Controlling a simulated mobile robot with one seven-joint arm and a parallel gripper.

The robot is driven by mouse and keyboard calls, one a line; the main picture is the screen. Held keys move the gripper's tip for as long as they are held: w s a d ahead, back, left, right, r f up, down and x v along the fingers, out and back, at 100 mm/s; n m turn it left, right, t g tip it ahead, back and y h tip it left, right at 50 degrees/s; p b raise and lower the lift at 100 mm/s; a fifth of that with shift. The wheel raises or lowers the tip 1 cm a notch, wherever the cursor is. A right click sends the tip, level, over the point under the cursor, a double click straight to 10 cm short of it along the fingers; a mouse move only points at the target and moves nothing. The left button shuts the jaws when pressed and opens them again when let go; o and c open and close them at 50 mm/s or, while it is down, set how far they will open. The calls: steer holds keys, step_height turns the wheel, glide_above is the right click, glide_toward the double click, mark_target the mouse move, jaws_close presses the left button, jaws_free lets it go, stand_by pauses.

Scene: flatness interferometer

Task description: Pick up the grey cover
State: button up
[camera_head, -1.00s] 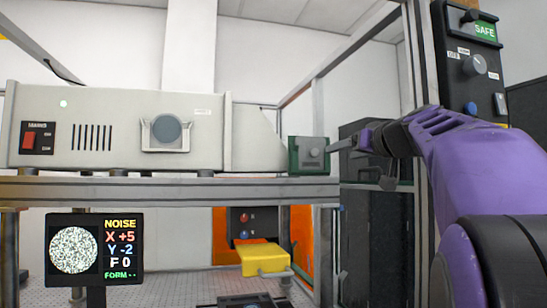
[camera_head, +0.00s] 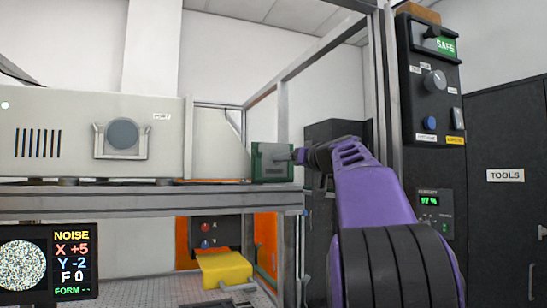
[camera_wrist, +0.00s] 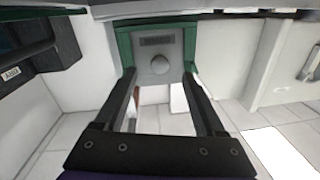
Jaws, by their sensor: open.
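The grey cover (camera_head: 277,157) is a flat plate with a round knob, seated in a green frame (camera_head: 257,162) at the right end of the pale instrument. In the wrist view the cover (camera_wrist: 148,52) faces me, with its knob near the middle and a dark label strip above. My gripper (camera_wrist: 160,77) is open, its two dark fingers apart to the left and right of the knob. I cannot tell whether they touch anything. In the head view my gripper (camera_head: 303,156) is at the knob's right side and partly hides it.
The pale instrument (camera_head: 80,115) with a round grey disc (camera_head: 122,135) stands on a metal shelf (camera_head: 150,198). A yellow block (camera_head: 226,269) is below. A black control post (camera_head: 425,90) and dark tool cabinet (camera_head: 505,140) stand right. A noise display (camera_head: 72,265) is lower left.

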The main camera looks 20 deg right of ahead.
mark_target(270, 168)
steer(key=w+p, duration=0.2)
steer(key=w, duration=0.3)
steer(key=shift+w+a+r+p, duration=0.15)
steer(key=shift+r+p, duration=0.2)
steer(key=shift+p, duration=0.05)
steer(key=shift+c, duration=0.4)
jaws_close()
